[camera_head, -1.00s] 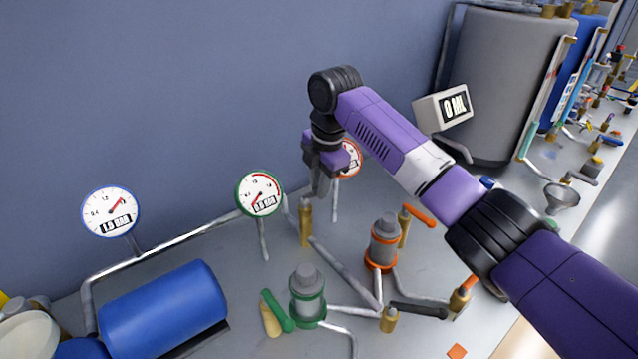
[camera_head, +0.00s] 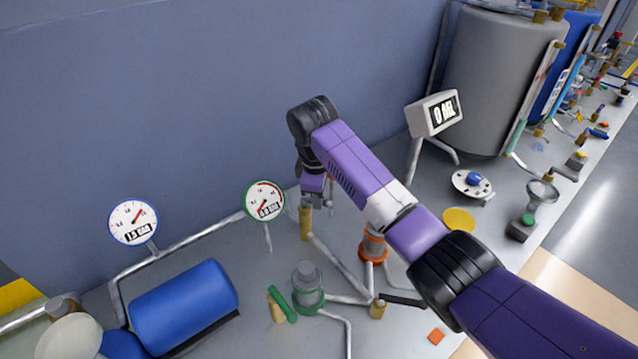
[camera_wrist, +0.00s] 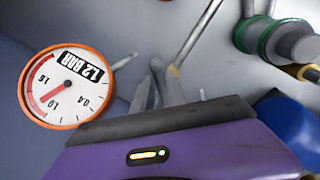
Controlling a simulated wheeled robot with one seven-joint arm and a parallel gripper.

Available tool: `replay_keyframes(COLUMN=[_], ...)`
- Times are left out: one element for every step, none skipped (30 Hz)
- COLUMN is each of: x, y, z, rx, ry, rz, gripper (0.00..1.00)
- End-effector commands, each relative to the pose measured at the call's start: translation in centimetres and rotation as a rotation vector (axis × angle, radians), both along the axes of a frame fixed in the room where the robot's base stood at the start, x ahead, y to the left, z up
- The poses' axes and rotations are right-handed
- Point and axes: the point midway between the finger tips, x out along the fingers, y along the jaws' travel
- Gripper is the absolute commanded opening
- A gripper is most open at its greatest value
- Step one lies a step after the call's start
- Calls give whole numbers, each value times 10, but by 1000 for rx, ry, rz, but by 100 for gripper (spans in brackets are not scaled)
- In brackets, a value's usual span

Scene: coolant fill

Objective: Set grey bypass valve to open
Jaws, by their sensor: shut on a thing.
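The bypass valve, taken to be the brass-bodied valve (camera_head: 306,223) by the wall, stands on a grey pipe right of the green-rimmed gauge. My gripper (camera_head: 317,203) is at its top, with the fingers shut. The gripped part is mostly hidden; it appears to be the valve's grey handle, and its angle cannot be told. In the wrist view my fingers (camera_wrist: 165,88) are close together, with a bit of brass (camera_wrist: 174,70) just beyond their tips.
The green-rimmed gauge (camera_head: 265,201) stands close left of my gripper. An orange-rimmed gauge (camera_wrist: 66,86) reads 1.2 bar in the wrist view. A green-collared pump (camera_head: 308,288), an orange-collared one (camera_head: 374,246) and a dark-handled valve (camera_head: 378,308) stand nearer. A blue tank (camera_head: 185,305) lies left.

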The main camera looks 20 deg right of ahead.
Motion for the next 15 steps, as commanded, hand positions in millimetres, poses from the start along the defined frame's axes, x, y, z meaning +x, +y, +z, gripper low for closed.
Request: replay_keyframes(x=[-2,-3,-4,-5,-6,-7,-7,-8,-8,-9,-9,-10,-10,-11,-11], y=[2,3,4,5,5,7,8,8,9,10,11,12,13,14,15], z=[5,5,5,4,4,4,4,4,4,3,3,3,3,3,2], rx=[1,0,0,0,0,-1,-1,0,-1,0,0,-2,-1,-1,-2], ry=[4,3,3,4,3,4,4,4,3,2,4,2,2,3,2], rz=[-44,-73,-110,-139,-167,-205,-233,-261,-298,-326,-352,-387,-411,-436,-468], gripper=[0,0,0,0,0,0,0,0,0,0,0,0,0,0,0])
